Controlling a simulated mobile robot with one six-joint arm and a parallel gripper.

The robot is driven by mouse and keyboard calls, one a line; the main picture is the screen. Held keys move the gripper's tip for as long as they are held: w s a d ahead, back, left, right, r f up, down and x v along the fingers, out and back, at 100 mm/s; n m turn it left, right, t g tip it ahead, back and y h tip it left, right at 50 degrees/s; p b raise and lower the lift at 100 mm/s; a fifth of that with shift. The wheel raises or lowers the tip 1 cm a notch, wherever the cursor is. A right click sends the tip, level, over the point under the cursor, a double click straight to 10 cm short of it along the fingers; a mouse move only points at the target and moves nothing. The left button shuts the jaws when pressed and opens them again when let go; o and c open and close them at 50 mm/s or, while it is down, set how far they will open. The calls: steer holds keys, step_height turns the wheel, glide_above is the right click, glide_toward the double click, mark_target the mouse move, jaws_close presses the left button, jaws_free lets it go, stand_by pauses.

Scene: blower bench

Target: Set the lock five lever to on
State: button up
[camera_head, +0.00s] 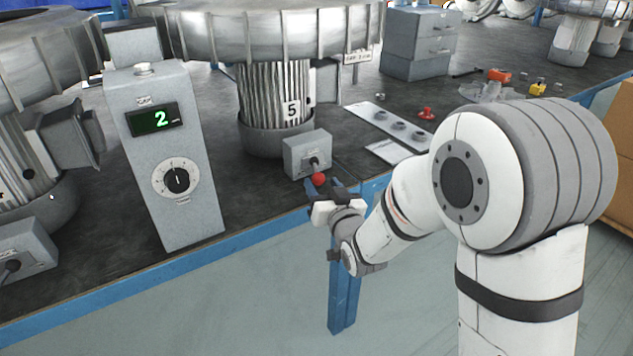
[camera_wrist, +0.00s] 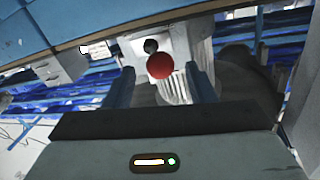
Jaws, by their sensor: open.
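The lock five lever is a red ball knob (camera_head: 319,179) on a short dark stem, sticking out of a small grey box (camera_head: 306,152) in front of the blower marked 5 (camera_head: 273,95). My gripper (camera_head: 324,187) is open right at the knob, on the near side of the box. In the wrist view the red knob (camera_wrist: 160,66) shows between the two blue fingers (camera_wrist: 165,82), with room on both sides. I cannot tell whether either finger touches it. The lever's on and off markings are too small to read.
A grey panel box (camera_head: 163,155) with a green "2" display and a dial stands left of the lever box. Another lever box (camera_head: 22,252) is at far left. A plate with round knobs (camera_head: 390,127) lies to the right. The bench's blue front edge (camera_head: 250,232) runs below.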

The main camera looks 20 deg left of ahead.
mark_target(321, 183)
steer(key=shift+x, duration=1.7)
